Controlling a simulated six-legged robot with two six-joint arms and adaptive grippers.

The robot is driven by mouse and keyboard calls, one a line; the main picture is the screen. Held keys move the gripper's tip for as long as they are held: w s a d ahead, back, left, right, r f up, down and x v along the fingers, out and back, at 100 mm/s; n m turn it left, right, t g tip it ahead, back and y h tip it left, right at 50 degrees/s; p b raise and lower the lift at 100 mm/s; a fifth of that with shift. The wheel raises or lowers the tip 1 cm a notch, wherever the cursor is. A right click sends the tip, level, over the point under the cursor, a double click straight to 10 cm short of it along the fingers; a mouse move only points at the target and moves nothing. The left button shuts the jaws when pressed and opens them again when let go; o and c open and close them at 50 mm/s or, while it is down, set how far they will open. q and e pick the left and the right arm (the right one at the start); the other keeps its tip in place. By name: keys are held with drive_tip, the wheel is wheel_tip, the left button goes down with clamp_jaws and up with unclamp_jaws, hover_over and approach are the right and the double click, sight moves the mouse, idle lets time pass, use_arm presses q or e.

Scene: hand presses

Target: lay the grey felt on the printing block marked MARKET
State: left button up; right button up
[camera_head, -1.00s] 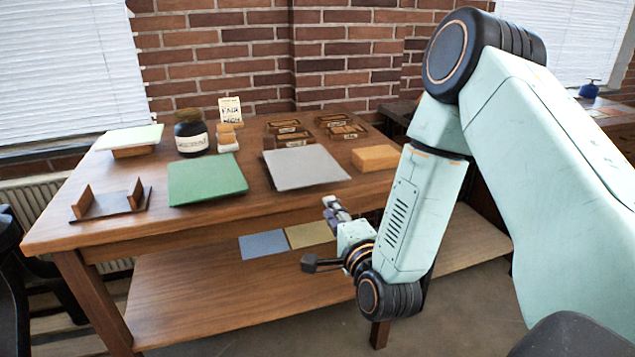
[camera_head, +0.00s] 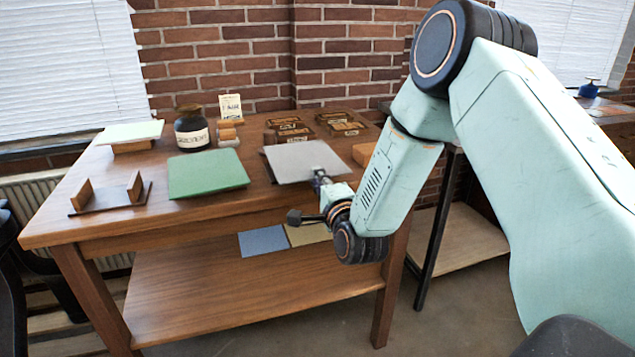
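The grey felt (camera_head: 298,157) is a flat square sheet near the table's front right. A dark edge shows beneath its left side. My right gripper (camera_head: 318,175) is at the felt's near edge and overlaps it in the picture. Its fingers are too small and turned away to show whether they grip it. Several dark-framed printing blocks sit behind the felt, in a left group (camera_head: 290,131) and a right group (camera_head: 340,125). Their lettering is too small to read, so I cannot tell which is MARKET. My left gripper is not in view.
A green sheet (camera_head: 207,174) lies left of the felt. A dark bottle (camera_head: 192,130), a small sign (camera_head: 230,107) and a wooden holder (camera_head: 108,199) stand on the table. A wooden block (camera_head: 363,153) is right of the felt. Blue (camera_head: 263,241) and tan (camera_head: 305,235) sheets lie on the lower shelf.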

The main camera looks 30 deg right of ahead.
drive_tip(key=shift+w+a+r, duration=0.1)
drive_tip(key=shift+w, duration=0.1)
drive_tip(key=shift+c, duration=0.6)
clamp_jaws()
wheel_tip(320, 180, up, 3)
drive_tip(key=shift+s+p, duration=0.1)
drive_tip(key=shift+p, duration=0.95)
